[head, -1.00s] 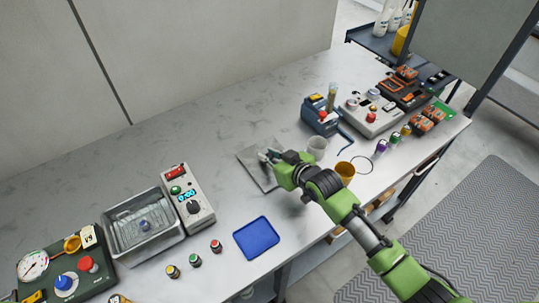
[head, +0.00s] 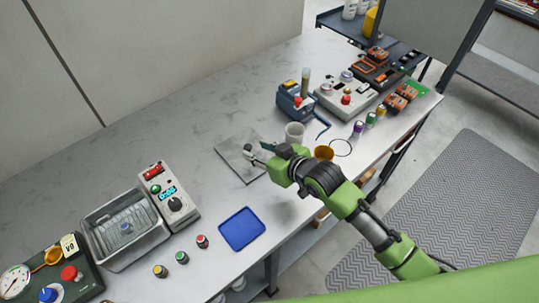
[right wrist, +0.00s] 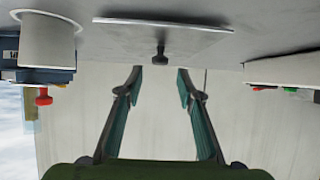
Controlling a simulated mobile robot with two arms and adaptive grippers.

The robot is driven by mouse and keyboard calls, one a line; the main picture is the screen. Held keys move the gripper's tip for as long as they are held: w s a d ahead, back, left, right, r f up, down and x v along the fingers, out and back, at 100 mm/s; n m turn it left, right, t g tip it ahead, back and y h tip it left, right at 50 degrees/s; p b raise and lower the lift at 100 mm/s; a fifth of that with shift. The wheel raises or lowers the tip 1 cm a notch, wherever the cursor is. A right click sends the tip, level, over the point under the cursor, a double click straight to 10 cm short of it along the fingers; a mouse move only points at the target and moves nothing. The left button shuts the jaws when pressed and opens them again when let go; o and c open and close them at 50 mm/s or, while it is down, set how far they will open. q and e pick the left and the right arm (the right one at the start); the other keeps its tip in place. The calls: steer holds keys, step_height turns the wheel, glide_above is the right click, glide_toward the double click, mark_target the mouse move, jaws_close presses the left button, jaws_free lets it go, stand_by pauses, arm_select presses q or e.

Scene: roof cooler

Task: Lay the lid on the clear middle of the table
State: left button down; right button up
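The lid (head: 234,163) is a flat grey plate lying on the middle of the table. Its dark knob (right wrist: 160,52) shows in the right wrist view, where the lid (right wrist: 200,27) is seen edge-on and flat against the table top. My right gripper (right wrist: 160,72) is open, its two fingers apart with nothing between them; the knob stands just beyond the fingertips. In the head view the right gripper (head: 262,154) is at the lid's right side, hiding part of that edge. My left gripper is not in view.
An uncovered steel basin (head: 103,258) and a controller (head: 167,196) stand left. A blue tray (head: 242,229) lies in front of the lid. The table (head: 165,130) behind the lid is clear.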

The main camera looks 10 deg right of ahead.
steer(key=v, duration=0.5)
steer(key=shift+s+d+r, duration=0.2)
steer(key=shift+s, duration=0.15)
